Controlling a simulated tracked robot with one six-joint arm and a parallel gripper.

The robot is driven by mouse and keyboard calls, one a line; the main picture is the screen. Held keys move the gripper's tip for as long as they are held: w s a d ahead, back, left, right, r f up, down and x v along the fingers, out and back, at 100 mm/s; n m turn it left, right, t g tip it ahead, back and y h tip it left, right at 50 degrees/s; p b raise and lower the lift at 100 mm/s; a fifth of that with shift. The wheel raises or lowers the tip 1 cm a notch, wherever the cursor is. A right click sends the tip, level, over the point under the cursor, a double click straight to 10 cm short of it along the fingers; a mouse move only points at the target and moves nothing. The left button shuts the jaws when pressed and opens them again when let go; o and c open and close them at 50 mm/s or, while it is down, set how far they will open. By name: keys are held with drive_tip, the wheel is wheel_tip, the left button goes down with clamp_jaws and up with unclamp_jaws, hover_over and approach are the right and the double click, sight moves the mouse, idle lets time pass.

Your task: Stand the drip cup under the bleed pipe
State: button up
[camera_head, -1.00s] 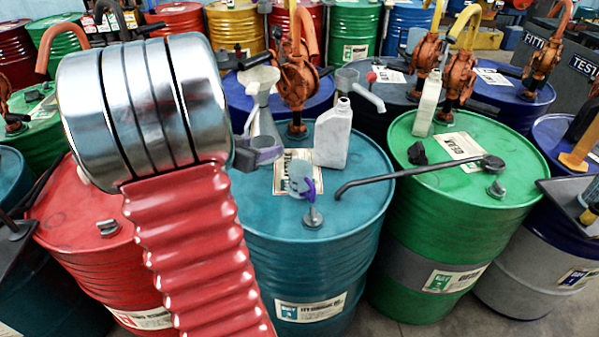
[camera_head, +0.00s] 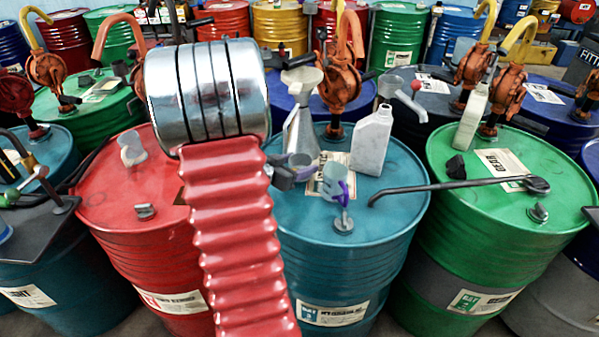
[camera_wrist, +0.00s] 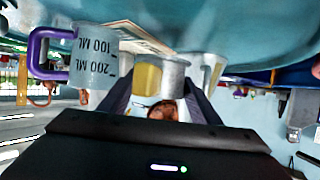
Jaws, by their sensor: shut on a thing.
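My gripper (camera_head: 290,171) is shut on a small grey cup, the drip cup (camera_head: 299,162), over the left part of the blue drum top (camera_head: 385,200). In the wrist view the grey cup (camera_wrist: 170,80) sits between the fingers (camera_wrist: 160,108). I cannot tell whether its base touches the drum. My arm hides part of the red drum.
A purple-handled measuring cup (camera_head: 335,182) is right of my gripper and also shows in the wrist view (camera_wrist: 92,62). A funnel (camera_head: 300,130) and white bottle (camera_head: 373,142) stand behind. A long dark bar (camera_head: 450,187) reaches over the green drum. A clear cup (camera_head: 131,149) is on the red drum.

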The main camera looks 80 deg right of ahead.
drive_tip(key=shift+f, duration=1.65)
drive_tip(key=o, duration=1.1)
drive_tip(key=shift+f, duration=0.1)
drive_tip(key=v, duration=1.2)
